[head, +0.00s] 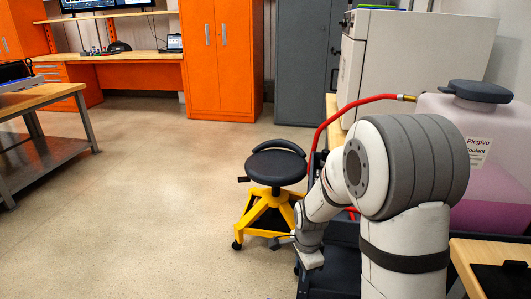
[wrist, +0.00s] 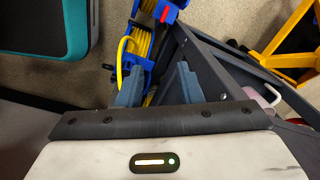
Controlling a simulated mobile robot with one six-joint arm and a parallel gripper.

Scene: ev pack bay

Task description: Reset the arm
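My gripper (wrist: 157,88) shows in the wrist view with its two blue-grey fingers apart and nothing held between them. Beyond the fingers, lower down, is a blue reel (wrist: 138,48) with yellow cable; I cannot tell how far below it is. In the head view my arm bends downward at the right, its wrist low beside the stool (head: 276,167). The fingers are small and partly hidden there.
A dark metal frame (wrist: 220,68) lies close to the right finger. A teal-edged case (wrist: 45,30) is at upper left. A coolant tank (head: 438,125) with a red hose (head: 345,107) stands behind my arm. A bench (head: 40,97) is at left; the middle floor is clear.

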